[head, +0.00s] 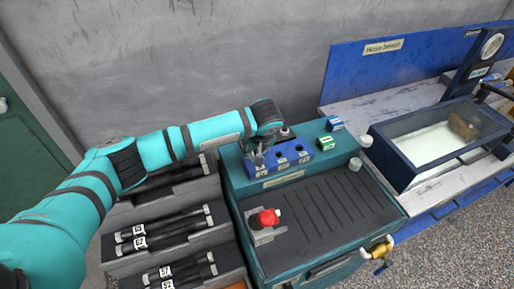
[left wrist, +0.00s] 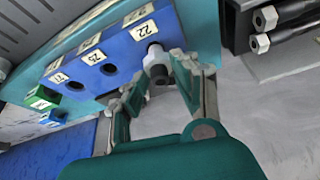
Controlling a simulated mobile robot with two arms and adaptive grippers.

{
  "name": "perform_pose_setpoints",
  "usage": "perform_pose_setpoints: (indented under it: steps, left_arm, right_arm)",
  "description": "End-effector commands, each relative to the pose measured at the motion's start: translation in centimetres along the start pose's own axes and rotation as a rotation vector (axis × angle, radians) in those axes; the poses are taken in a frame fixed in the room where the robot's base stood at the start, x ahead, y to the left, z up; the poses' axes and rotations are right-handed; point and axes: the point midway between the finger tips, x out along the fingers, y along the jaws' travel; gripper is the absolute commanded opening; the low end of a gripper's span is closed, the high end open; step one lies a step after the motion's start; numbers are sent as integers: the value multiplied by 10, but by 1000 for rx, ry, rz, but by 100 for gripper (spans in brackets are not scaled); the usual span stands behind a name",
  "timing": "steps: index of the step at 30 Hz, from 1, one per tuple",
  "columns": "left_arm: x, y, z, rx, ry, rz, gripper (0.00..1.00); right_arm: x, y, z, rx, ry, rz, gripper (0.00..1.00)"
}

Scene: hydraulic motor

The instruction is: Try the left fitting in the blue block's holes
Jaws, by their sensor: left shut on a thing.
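The blue block (head: 292,152) stands on the teal workbench's back edge in the head view. In the left wrist view the blue block (left wrist: 118,62) shows a row of dark holes with number labels; the label 22 is on the hole closest to the gripper. My left gripper (left wrist: 160,72) is shut on a grey hex fitting with a dark end (left wrist: 157,64). The fitting is at the hole labelled 22; I cannot tell how far it is inside. In the head view the left gripper (head: 258,158) is at the block's left end, hiding the fitting. My right gripper is not in view.
A red button (head: 267,217) sits on the workbench's dark ribbed top, which is otherwise largely clear. Small green (head: 325,143) and blue (head: 335,124) boxes stand right of the block. Dark rods with labelled ends lie in the stepped rack (head: 160,213) at left. A glass-topped box (head: 435,140) is at right.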

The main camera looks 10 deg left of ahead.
Motion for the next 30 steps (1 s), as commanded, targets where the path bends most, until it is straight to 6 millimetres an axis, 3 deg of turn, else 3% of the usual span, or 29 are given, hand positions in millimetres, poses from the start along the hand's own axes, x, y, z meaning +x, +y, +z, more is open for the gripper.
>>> perform_pose_setpoints:
  steps: [30]
  left_arm:
    - [6,0,3,0,0,0,0]
  right_arm:
    - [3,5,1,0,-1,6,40]
